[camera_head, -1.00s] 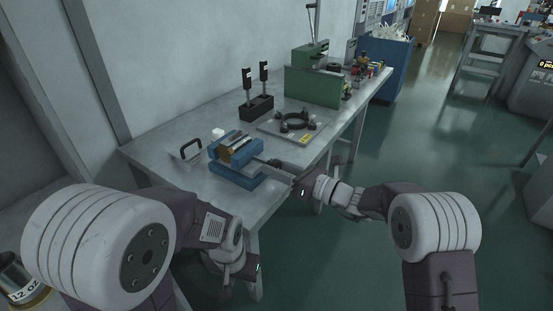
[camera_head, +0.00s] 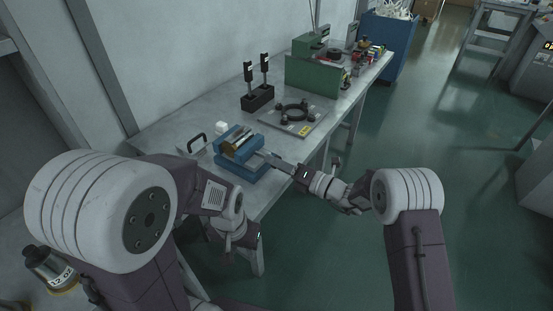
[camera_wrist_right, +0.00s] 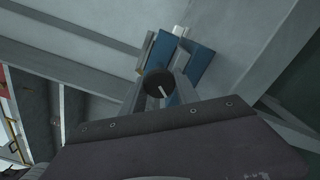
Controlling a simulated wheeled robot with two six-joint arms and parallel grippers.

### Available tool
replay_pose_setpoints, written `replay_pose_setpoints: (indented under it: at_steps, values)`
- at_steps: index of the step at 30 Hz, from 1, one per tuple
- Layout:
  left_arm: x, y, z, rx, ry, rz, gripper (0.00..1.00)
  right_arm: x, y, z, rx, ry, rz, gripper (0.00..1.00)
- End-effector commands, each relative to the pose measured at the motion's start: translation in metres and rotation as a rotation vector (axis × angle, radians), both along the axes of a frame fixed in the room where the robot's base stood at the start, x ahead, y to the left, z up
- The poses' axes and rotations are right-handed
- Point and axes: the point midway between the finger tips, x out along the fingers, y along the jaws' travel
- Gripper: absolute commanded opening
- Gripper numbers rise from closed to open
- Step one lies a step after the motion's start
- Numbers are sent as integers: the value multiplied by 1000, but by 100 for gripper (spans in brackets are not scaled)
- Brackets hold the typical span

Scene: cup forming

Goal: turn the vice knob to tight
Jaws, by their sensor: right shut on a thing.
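The blue vice (camera_head: 248,174) sits at the table's near right edge, with a brass-coloured piece (camera_head: 233,143) between its jaws. The right wrist view shows the vice's blue body (camera_wrist_right: 201,63) and its round dark knob (camera_wrist_right: 158,83) with a pale line on its face. My right gripper (camera_head: 268,158) reaches the vice from the right. Its two fingers (camera_wrist_right: 160,88) are on either side of the knob, shut on it. The knob is hidden in the head view. My left gripper (camera_head: 248,240) hangs low beside the table's front edge, away from the vice; its fingers are too small to read.
A small white block (camera_head: 221,127) and a black handle (camera_head: 197,142) are behind the vice. A plate with a black ring (camera_head: 292,112), a black stand (camera_head: 257,98) and a green machine (camera_head: 312,76) stand farther back. A labelled canister (camera_head: 50,268) is at lower left.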

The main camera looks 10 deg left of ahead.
Motion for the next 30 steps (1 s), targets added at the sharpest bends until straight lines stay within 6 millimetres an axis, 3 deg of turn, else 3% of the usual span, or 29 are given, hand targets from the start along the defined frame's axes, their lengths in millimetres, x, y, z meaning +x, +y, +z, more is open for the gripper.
replay_pose_setpoints:
  at_steps: [18, 19, 21, 30]
  values:
    - [0, 0, 4, 0, 0, 0, 36, -1, 0, -3, 10, 40, 2, 0]
    - [0, 0, 4, 0, 0, 0, 36, -1, 0, -3, 10, 40, 2, 40]
    - [0, 0, 4, 0, 0, 0, 36, -1, 0, -2, 10, 40, 2, 59]
    - [0, 0, 5, 0, 0, 0, 36, 0, -1, -1, 12, 37, 0, 59]
